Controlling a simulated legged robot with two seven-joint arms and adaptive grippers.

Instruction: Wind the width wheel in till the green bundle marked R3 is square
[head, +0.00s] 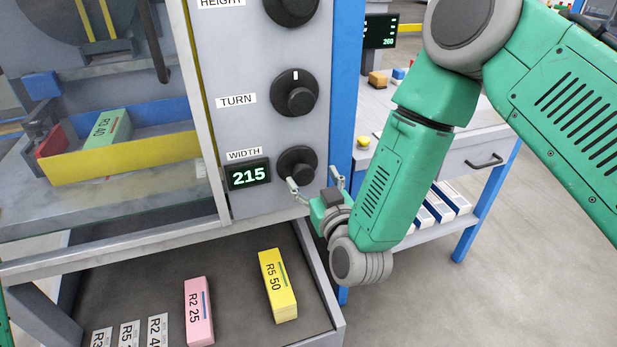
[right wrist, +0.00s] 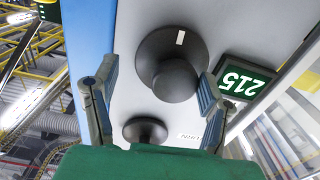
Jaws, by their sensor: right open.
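The width wheel (head: 297,166) is a black knob on the grey panel, beside a display (head: 248,175) reading 215. It also shows in the right wrist view (right wrist: 172,70), with a white mark on its rim. My right gripper (head: 315,183) is open, its fingers on either side of the wheel; I cannot tell whether they touch it. It also shows in the right wrist view (right wrist: 157,78). The green bundle (head: 107,128), marked R3 40, lies behind the clear guard between a yellow wall (head: 125,158), a blue wall and a red end. My left gripper is out of view.
The TURN knob (head: 295,93) and HEIGHT knob (head: 290,8) sit above. A pink R2 25 bundle (head: 198,310) and a yellow R5 50 bundle (head: 278,285) lie in the tray (head: 325,325) below, with several labels. A blue post (head: 345,80) stands right of the panel.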

